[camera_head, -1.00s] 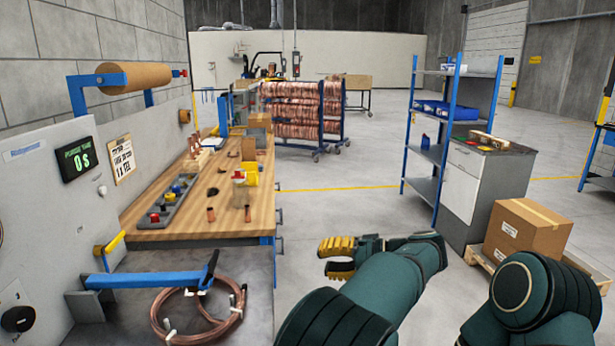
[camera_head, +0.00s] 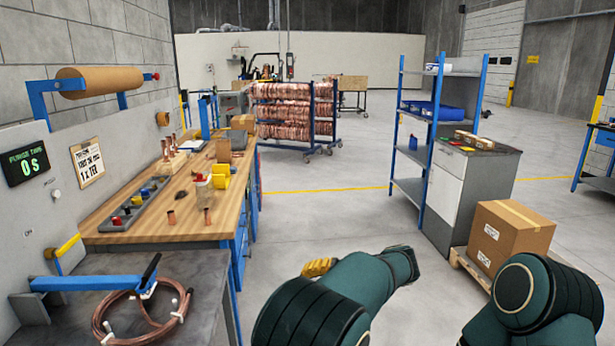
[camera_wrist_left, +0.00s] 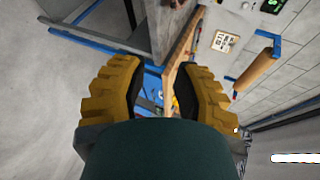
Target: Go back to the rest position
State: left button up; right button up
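My left gripper (camera_head: 319,267) shows as a small piece of yellow finger at the end of the dark green left arm, over the open floor right of the workbench. In the left wrist view its two yellow fingers (camera_wrist_left: 160,85) stand apart with nothing between them, so it is open and empty. The bench lies beyond the fingers, not touching them. My right arm shows only as green links at the bottom right; the right gripper is outside the frame.
A wooden workbench (camera_head: 140,217) with small copper parts is on the left. A copper coil (camera_head: 143,312) lies on a grey table in front of it. A blue-post shelf (camera_head: 413,188), a grey cabinet (camera_head: 441,203) and a cardboard box (camera_head: 507,243) stand at the right. The middle floor is clear.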

pick_arm(q)
jog(key=s+a+f+m+g+h, duration=0.15)
jog(key=s+a+f+h, duration=0.3)
jog(key=f, duration=0.75)
jog(key=s+a+f+g+h, duration=0.3)
jog(key=s+a+f+h, duration=0.15)
jog(key=f, duration=0.75)
jog(key=s+a+f+n+t+h, duration=0.1)
jog(key=s+f+n+h, duration=0.2)
jog(key=s, duration=0.5)
jog(key=s+a+f+n+t+h, duration=0.1)
jog(key=s+a+f+n+h, duration=0.1)
jog(key=s, duration=0.7)
jog(key=shift+s+f+n+t+h, duration=0.35)
jog(key=shift+f+n+h, duration=0.3)
jog(key=shift+n+h, duration=0.45)
